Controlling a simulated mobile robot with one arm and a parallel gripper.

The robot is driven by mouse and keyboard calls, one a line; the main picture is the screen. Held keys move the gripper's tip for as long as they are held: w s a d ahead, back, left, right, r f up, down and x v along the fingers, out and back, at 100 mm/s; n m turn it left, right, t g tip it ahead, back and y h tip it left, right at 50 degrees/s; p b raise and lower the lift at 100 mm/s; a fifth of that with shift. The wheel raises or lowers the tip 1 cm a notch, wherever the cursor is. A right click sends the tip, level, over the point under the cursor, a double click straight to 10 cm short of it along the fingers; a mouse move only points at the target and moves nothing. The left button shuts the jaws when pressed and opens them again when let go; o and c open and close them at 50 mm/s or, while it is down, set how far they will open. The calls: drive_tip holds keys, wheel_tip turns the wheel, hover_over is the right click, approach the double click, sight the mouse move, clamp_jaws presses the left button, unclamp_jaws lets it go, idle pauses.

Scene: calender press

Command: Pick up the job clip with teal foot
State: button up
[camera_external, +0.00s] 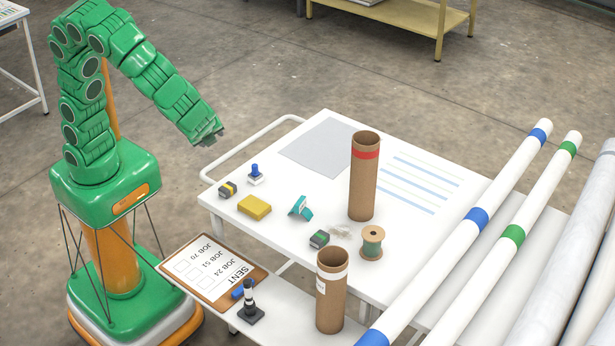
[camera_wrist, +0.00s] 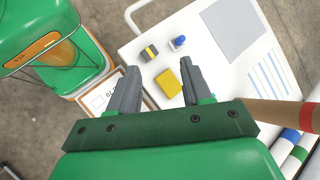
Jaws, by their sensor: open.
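A small teal piece with a pale part (camera_external: 300,208) stands on the white cart top, right of the yellow block. It looks like the job clip with teal foot, though its details are too small to be sure. My gripper (camera_external: 208,138) is raised beyond the cart's left corner, well apart from the teal piece. In the wrist view my gripper (camera_wrist: 160,68) has its two grey fingers spread, with nothing between them.
The white cart top (camera_external: 245,225) holds a yellow block (camera_external: 254,207), a blue-knobbed stamp (camera_external: 255,174), striped blocks, a spool (camera_external: 372,243) and a tall cardboard tube (camera_external: 363,185). A clipboard (camera_external: 214,272) and second tube (camera_external: 330,295) are in front. Long rolls (camera_external: 480,240) lie right.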

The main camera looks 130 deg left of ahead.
drive_tip(key=w+a+f+m+y, duration=0.45)
drive_tip(key=w+a+f, duration=0.4)
drive_tip(key=w, duration=0.25)
drive_tip(key=m+t+y, duration=0.2)
drive_tip(key=m, duration=0.5)
approach(299, 202)
drive_tip(key=a, duration=0.1)
drive_tip(key=a+f, duration=0.1)
drive_tip(key=a, duration=0.1)
drive_tip(key=shift+w+f+n, duration=0.1)
drive_tip(key=shift+w+n, duration=0.1)
drive_tip(key=shift+n, duration=0.05)
drive_tip(key=shift+s+x, duration=0.15)
drive_tip(key=shift+x, duration=1.1)
drive_tip(key=shift+s+x, duration=0.15)
drive_tip(key=shift+x, duration=1.15)
drive_tip(key=shift+s+x, duration=0.2)
drive_tip(key=shift+x, duration=1.05)
drive_tip(key=shift+d, duration=0.1)
clamp_jaws()
